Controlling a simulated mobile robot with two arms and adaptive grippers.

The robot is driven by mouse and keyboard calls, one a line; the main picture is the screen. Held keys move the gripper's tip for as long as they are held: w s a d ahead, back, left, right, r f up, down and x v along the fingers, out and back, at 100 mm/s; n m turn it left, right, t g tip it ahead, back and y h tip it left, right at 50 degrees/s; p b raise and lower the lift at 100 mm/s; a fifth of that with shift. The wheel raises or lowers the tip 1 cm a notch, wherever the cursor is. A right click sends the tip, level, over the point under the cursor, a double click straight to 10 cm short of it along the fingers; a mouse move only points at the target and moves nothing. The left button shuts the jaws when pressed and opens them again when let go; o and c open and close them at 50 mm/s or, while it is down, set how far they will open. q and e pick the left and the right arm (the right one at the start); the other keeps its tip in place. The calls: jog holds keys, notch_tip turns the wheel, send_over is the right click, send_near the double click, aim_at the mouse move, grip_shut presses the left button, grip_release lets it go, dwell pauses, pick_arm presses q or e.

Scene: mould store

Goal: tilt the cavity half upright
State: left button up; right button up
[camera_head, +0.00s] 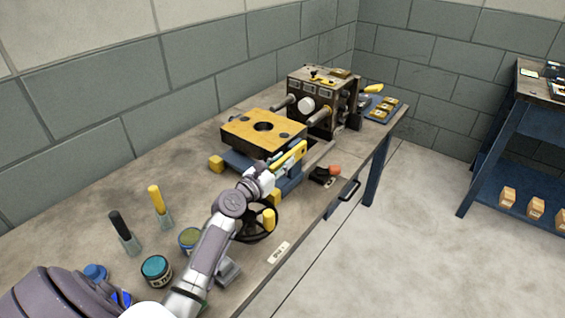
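The cavity half (250,130) is a thick dark block with a yellow top face and a round dark hole in its middle. It lies flat on a blue carriage (236,160) in the middle of the bench. My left gripper (281,168) is at the near right side of the block, by a yellow bar (294,152). Its fingers are small and partly hidden, so I cannot tell whether they grip the bar. My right gripper is out of view.
Behind the block stands the other mould half (323,95) with guide rods. A black handwheel (262,233) is beside my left arm. Jars (156,270) and brushes (125,233) stand at the near left.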

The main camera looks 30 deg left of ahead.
pick_arm(q)
jog(key=shift+w, duration=0.1)
grip_shut()
dwell(0.3)
